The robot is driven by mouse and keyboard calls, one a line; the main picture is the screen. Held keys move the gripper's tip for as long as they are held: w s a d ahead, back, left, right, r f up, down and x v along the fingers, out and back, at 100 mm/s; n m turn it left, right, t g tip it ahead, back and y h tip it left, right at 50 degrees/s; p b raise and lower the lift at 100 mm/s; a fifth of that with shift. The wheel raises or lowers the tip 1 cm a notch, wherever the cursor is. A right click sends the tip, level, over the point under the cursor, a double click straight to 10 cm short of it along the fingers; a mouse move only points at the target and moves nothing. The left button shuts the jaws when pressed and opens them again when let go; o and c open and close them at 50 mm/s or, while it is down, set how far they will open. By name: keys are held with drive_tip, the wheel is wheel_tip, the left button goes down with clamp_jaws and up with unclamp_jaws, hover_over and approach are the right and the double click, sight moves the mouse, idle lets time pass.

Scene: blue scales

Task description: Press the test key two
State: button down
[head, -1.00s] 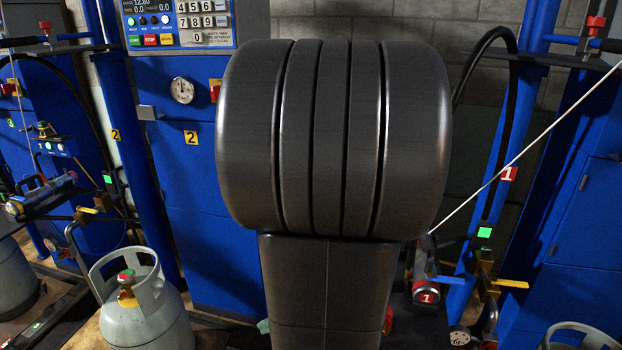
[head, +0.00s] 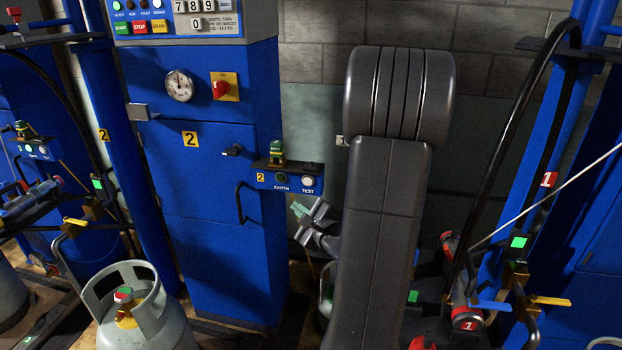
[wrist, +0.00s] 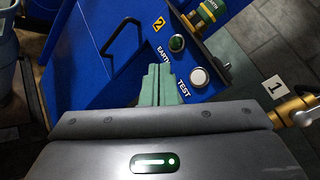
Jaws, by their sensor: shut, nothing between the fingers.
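Test key two is the round white TEST button (head: 308,181) on the small blue box marked 2 (head: 263,178), which juts from the blue cabinet. In the wrist view the TEST button (wrist: 199,77) is just right of my fingertips. The dark green EARTH button (wrist: 177,43) sits further up the same panel. My gripper (head: 298,209) shows in the head view below the box, partly hidden behind my arm. In the wrist view its pale green fingers (wrist: 158,72) are together and empty. They look close to the panel, but I cannot see contact with the button.
A green and brass fitting (head: 277,151) stands on top of the box. A black curved handle (head: 242,203) is left of it on the cabinet. A red rotary switch (head: 222,90) and a gauge (head: 180,85) are higher. A grey gas cylinder (head: 140,310) stands at lower left.

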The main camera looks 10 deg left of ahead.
sight(308, 181)
drive_tip(key=shift+w, duration=0.15)
drive_tip(key=shift+w+d+p, duration=0.15)
drive_tip(key=shift+w+p, duration=1.05)
drive_tip(key=shift+w, duration=3.05)
drive_tip(key=shift+w, duration=0.1)
drive_tip(key=shift+w+b, duration=0.3)
drive_tip(key=shift+b, duration=0.05)
drive_tip(key=shift+w, duration=0.35)
drive_tip(key=shift+b, duration=0.3)
drive_tip(key=shift+s+b, duration=0.45)
drive_tip(key=shift+s, duration=0.3)
